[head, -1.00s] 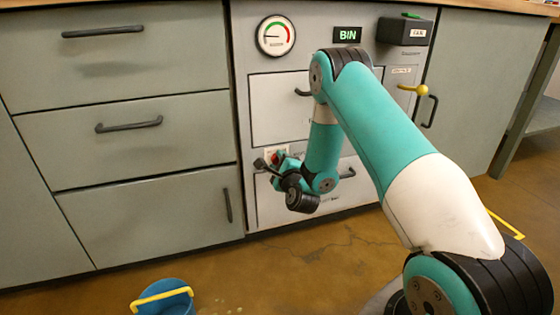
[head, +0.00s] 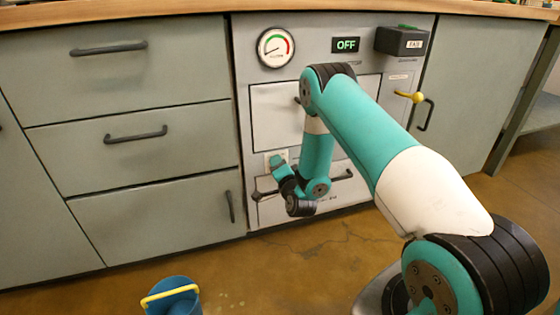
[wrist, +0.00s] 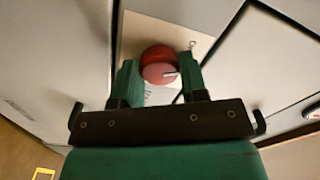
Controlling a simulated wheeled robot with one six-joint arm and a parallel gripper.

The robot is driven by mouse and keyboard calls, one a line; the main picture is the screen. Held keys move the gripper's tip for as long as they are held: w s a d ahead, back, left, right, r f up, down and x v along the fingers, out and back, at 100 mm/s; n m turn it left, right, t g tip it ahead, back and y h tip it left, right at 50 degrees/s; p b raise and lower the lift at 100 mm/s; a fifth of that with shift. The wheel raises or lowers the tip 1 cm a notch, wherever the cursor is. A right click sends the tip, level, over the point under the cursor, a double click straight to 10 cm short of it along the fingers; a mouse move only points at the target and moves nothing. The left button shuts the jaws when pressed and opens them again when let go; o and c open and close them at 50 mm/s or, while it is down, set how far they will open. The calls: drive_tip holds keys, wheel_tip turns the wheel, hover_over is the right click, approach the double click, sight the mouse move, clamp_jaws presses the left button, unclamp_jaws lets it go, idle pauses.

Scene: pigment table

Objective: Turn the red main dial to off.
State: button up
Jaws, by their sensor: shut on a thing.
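The red main dial (wrist: 157,56) sits on a pale plate (wrist: 140,38) in the wrist view, with a small white mark pointing right. My gripper (wrist: 160,75) has its two green fingers on either side of the dial and is shut on it. In the head view my gripper (head: 279,168) is at the lower left of the machine's front and hides the dial. The display (head: 346,45) reads OFF in green. The round gauge (head: 276,48) has its needle low on the left.
Drawer fronts with dark handles (head: 136,134) stand left of the machine. A dark box (head: 401,41) and a yellow-knobbed lever (head: 417,97) are at its upper right. A blue bucket (head: 178,304) with a yellow handle stands on the floor in front.

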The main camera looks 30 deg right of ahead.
drive_tip(key=shift+a+n+p, duration=0.2)
drive_tip(key=shift+n+p, duration=0.75)
drive_tip(key=shift+n, duration=0.65)
drive_tip(key=shift+f, duration=0.1)
drive_tip(key=o, duration=0.9)
drive_tip(key=shift+o, duration=0.2)
drive_tip(key=shift+d, duration=0.1)
